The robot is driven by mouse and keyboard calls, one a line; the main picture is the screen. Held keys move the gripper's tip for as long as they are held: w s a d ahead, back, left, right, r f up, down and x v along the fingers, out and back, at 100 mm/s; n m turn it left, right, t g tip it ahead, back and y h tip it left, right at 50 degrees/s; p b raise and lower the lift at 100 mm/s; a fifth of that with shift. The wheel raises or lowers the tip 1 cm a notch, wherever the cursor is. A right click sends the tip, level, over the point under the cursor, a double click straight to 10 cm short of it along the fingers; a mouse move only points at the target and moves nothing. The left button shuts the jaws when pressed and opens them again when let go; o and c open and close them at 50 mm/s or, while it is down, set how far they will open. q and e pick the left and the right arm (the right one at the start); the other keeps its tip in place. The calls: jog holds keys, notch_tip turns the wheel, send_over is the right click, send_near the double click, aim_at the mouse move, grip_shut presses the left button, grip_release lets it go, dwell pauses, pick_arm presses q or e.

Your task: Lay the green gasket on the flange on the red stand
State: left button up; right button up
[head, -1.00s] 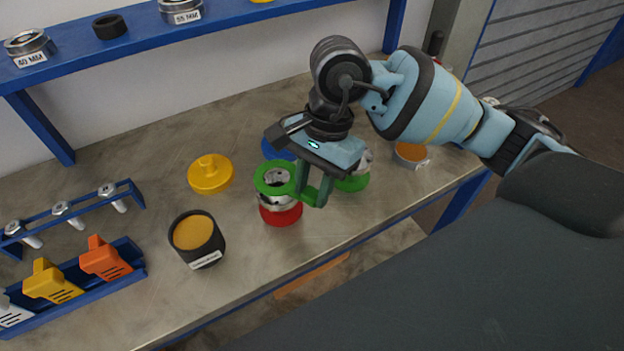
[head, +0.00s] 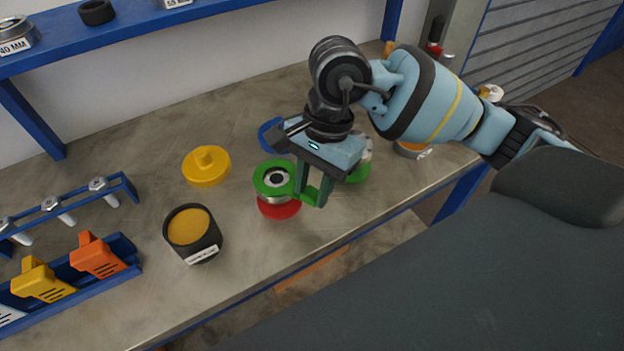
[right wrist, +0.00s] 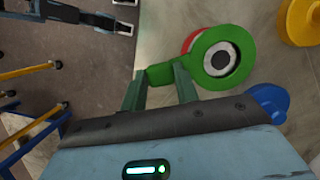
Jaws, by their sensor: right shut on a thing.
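The green gasket (head: 264,187) is a flat ring with a side tab. My right gripper (head: 313,195) is shut on the tab, to the right of the ring. The ring sits over the silver flange (head: 278,199) on the red stand (head: 280,211). Through its hole I see the flange's dark bore, roughly centred. In the right wrist view the gasket (right wrist: 207,75) covers most of the flange (right wrist: 236,61), with a little of the red stand (right wrist: 188,41) showing. I cannot tell whether the ring touches the flange. My left gripper is not in view.
A green stand (head: 359,174) is close behind my right gripper, and a blue one (head: 267,131) is partly hidden. A yellow knobbed cap (head: 206,168) and a dark cup (head: 196,246) with orange contents stand left. The bench front edge is near.

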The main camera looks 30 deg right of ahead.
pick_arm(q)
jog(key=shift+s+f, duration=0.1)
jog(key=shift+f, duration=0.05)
pick_arm(e)
jog(key=shift+f, duration=0.15)
jog(key=o, duration=0.9)
jog(key=shift+o, duration=0.2)
jog(key=shift+d+r, duration=0.1)
jog(key=shift+r, duration=0.25)
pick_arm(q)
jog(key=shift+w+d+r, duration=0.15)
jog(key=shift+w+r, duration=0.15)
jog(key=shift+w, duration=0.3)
pick_arm(e)
jog(key=s+v, duration=0.1)
jog(key=v, duration=0.6)
jog(key=shift+w, duration=0.5)
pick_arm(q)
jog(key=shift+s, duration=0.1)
pick_arm(e)
jog(key=shift+r, duration=0.15)
